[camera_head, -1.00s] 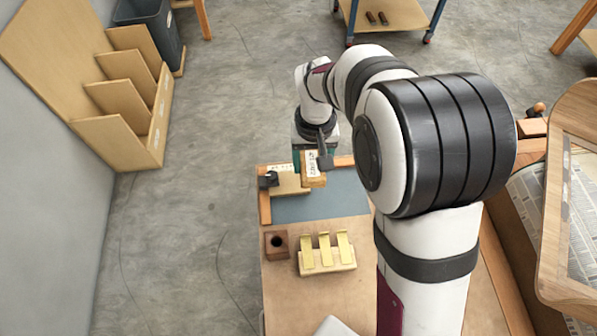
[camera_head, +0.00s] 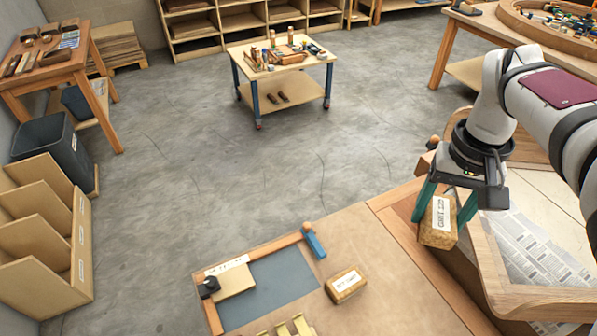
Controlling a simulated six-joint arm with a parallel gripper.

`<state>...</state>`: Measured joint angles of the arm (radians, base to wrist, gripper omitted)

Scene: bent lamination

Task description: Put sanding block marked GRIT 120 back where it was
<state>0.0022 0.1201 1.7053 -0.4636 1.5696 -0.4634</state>
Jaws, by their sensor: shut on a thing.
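My gripper (camera_head: 444,208) is shut on a tan sanding block (camera_head: 436,235) with a white label. The label is turned sideways and seems to begin with GRIT; its number is too small to read surely. The block is held up between the green fingers, near the bench's right wooden edge and the curved wooden piece. A second, similar labelled block (camera_head: 346,284) lies on the bench, right of the blue-grey mat (camera_head: 285,287); its label is not readable.
On the bench (camera_head: 375,250), a tan piece with a black knob (camera_head: 209,286) lies at the mat's left corner. Brass-coloured strips (camera_head: 292,327) are at the front. The bench around the second block is clear.

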